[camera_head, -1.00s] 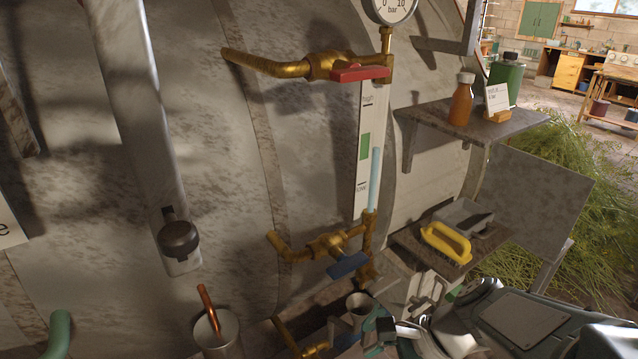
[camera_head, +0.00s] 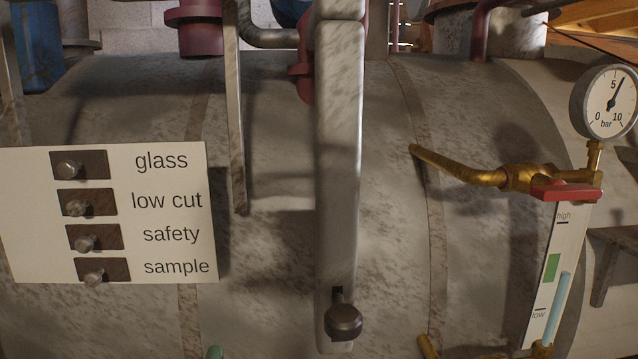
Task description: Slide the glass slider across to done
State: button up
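A white board (camera_head: 178,215) on the left of the body camera view carries a column of dark slots with round metal knobs. The top row is labelled "glass". The glass slider's knob (camera_head: 68,169) sits toward the left end of its dark slot (camera_head: 96,165). The knobs of low cut (camera_head: 77,208), safety (camera_head: 86,243) and sample (camera_head: 95,277) also sit toward the left of their slots. No "done" label is readable in the view. My gripper is not in view.
A grey upright bar (camera_head: 338,150) with a dark knob (camera_head: 343,321) stands right of the board. A brass valve with a red handle (camera_head: 566,192), a pressure gauge (camera_head: 606,103) and a level gauge (camera_head: 552,270) are at the right. The large grey vessel (camera_head: 275,255) lies behind.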

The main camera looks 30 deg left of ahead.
aim_at(86, 165)
jog(key=u, duration=2.45)
jog(key=i+j+u, duration=0.2)
jog(key=j, duration=0.15)
